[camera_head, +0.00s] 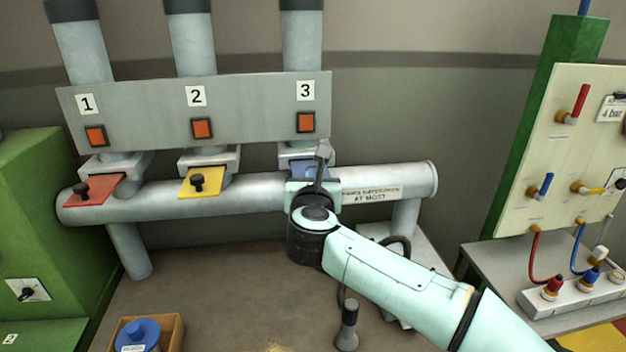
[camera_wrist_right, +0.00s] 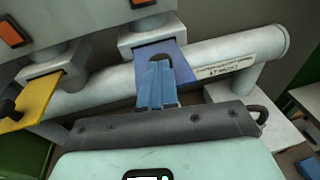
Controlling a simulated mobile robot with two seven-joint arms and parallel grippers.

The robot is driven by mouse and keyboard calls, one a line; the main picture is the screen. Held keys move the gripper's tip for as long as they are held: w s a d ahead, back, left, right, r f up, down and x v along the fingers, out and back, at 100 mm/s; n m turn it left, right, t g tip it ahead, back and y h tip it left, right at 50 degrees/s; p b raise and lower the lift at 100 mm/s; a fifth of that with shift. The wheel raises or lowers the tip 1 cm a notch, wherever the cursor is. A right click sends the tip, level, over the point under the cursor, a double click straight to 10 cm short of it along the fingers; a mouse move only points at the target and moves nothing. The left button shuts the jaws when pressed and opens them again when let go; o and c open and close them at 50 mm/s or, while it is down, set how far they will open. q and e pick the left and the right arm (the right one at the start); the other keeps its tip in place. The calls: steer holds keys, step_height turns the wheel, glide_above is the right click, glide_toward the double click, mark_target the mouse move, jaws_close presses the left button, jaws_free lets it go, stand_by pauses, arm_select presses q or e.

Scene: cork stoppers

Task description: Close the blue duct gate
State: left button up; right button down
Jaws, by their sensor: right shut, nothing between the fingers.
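The blue duct gate (camera_head: 299,169) is a flat blue plate in the slot under duct 3, and part of it sticks out toward me over the horizontal pipe. It also shows in the right wrist view (camera_wrist_right: 178,57). A dark rounded shape, seemingly its knob (camera_wrist_right: 160,56), shows just beyond my fingertips. My right gripper (camera_head: 322,153) is shut with nothing between its fingers. Its fingers (camera_wrist_right: 157,75) are in front of the blue plate and overlap it in view; I cannot tell whether they touch it. My left gripper is not in view.
A red gate (camera_head: 97,187) and a yellow gate (camera_head: 209,180) with black knobs stick out under ducts 1 and 2. A grey panel (camera_head: 250,105) with orange switches hangs above. A green cabinet (camera_head: 30,200) stands left, a hose board (camera_head: 560,130) right. A box with a blue-lidded jar (camera_head: 138,332) is front left.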

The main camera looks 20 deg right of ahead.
stand_by(0.3)
steer(key=p, duration=0.3)
glide_toward(309, 160)
steer(key=w+r, duration=0.1)
steer(key=w+d+r, duration=0.1)
steer(key=shift+w+r, duration=0.15)
steer(key=shift+w, duration=0.25)
steer(key=shift+s, duration=0.1)
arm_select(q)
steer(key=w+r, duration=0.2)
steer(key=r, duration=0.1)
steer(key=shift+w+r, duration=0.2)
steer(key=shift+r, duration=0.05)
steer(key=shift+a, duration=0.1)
arm_select(e)
steer(key=shift+d, duration=0.1)
